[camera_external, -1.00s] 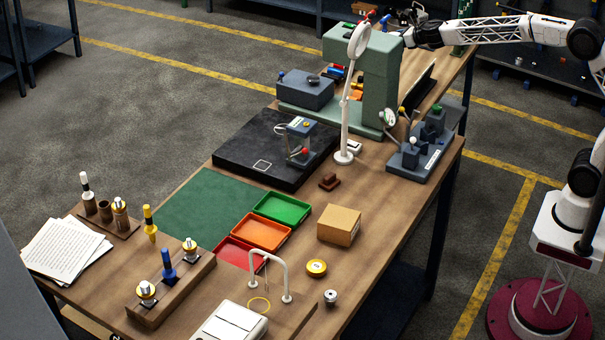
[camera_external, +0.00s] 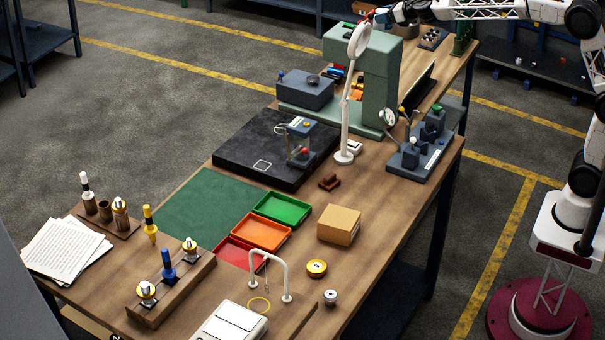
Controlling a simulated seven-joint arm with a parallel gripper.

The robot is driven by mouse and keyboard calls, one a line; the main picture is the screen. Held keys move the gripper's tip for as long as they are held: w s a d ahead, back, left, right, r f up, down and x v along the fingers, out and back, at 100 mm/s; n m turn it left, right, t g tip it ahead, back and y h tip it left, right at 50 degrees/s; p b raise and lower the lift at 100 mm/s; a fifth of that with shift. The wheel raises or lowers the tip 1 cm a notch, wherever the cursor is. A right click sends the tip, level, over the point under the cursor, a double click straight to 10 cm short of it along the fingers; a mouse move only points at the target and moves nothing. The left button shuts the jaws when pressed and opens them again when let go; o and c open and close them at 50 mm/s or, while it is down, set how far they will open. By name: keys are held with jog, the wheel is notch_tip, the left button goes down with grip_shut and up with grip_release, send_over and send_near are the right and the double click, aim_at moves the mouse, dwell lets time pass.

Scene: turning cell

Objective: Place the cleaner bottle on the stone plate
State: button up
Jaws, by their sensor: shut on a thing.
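The stone plate (camera_external: 238,142) is a black slab left of the table's middle, with a small marked square and a dial-gauge stand on it. My gripper (camera_external: 376,16) is at the top edge, behind the magnifier and the green machine, far above and beyond the plate. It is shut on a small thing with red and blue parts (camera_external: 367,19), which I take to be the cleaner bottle. Most of this thing is hidden or too small to make out.
The green machine column (camera_external: 378,75) and the white magnifier lamp (camera_external: 345,115) stand between my gripper and the plate. The gauge stand (camera_external: 301,140) takes the plate's right part; its left part is clear. A grey fixture (camera_external: 423,145) stands right.

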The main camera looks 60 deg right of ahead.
jog(key=w+a+r+n+y, duration=0.15)
jog(key=a+r, duration=0.45)
jog(key=r, duration=0.6)
jog(key=w+a+r+n+y, duration=0.1)
jog(key=w+a+r+y, duration=0.1)
jog(key=a+r, duration=0.65)
jog(key=n+g+y, duration=0.3)
jog(key=n, duration=0.1)
send_over(277, 138)
notch_tip(277, 138, down, 40)
jog(key=shift+f, duration=0.25)
jog(key=shift+w+m, duration=0.1)
jog(key=shift+m, duration=0.15)
jog(key=shift+f, duration=2.9)
jog(key=shift+f, duration=0.1)
jog(key=shift+f, duration=2)
